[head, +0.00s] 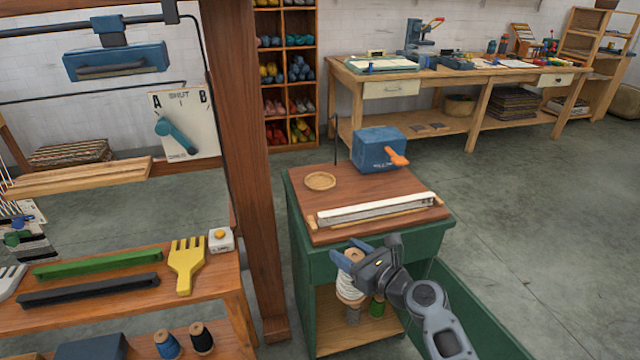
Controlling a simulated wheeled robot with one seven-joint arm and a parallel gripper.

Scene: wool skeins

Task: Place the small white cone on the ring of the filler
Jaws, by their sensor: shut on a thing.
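My gripper (346,258) is at the front edge of the green cabinet, its blue fingers shut on a small white cone (349,288) of yarn with a tan core. The cone hangs roughly upright in front of the cabinet's open lower shelf. The filler, a blue box (380,149) with an orange handle, stands at the back of the cabinet's wooden top (300,208). A thin dark upright rod (336,140) stands left of it. Below the rod lies a round tan ring or dish (320,181). My gripper is in front of and below these, clear of them.
A long white bar (375,209) lies across the front of the cabinet top. A thick wooden post (240,150) rises at the left, beside a bench with a yellow comb (187,264). Open floor lies at the right.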

